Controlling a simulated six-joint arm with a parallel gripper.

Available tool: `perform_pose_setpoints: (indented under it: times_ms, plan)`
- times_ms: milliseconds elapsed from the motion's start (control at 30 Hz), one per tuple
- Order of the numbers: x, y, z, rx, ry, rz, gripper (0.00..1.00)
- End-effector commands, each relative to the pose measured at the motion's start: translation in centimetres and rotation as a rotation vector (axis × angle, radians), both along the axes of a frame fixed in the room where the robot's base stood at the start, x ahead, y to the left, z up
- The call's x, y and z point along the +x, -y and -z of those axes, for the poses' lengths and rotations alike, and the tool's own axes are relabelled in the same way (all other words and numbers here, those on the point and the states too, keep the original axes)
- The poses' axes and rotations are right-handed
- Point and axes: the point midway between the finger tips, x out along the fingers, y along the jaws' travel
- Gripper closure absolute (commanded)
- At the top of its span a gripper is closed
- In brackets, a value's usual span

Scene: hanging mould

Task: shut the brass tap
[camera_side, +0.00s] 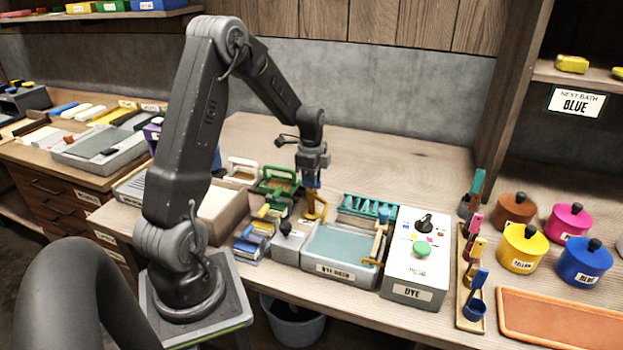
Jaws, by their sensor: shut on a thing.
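The brass tap (316,207) stands behind the dye bath (340,270), a grey tray with a blue-green surface. It is small in the view, with a curved yellow-orange body. My gripper (313,184) points down right over the tap and is shut on its top. A blue patch shows between the fingers and the tap; I cannot tell whether it belongs to the tap's handle or to the fingers. The fingers hide the top of the tap, so how far it is turned does not show.
A teal rack (366,207) and a second brass-coloured fitting (378,245) with a blue top stand right of my gripper. A green frame (277,181) is close on the left. The white dye box (416,262) and several lidded pots stand farther right.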

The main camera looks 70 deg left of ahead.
Motion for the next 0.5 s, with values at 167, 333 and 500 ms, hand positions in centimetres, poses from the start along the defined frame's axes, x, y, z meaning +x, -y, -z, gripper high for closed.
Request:
perform_pose_setpoints:
  times_ms: [167,333,500]
  plan:
    - [0.07,-0.03,-0.12,0.003,0.001,0.009,1.00]
    - [0.07,-0.03,-0.12,0.004,0.002,0.009,0.78]
    - [0.04,-0.01,-0.07,0.002,0.001,0.006,0.62]
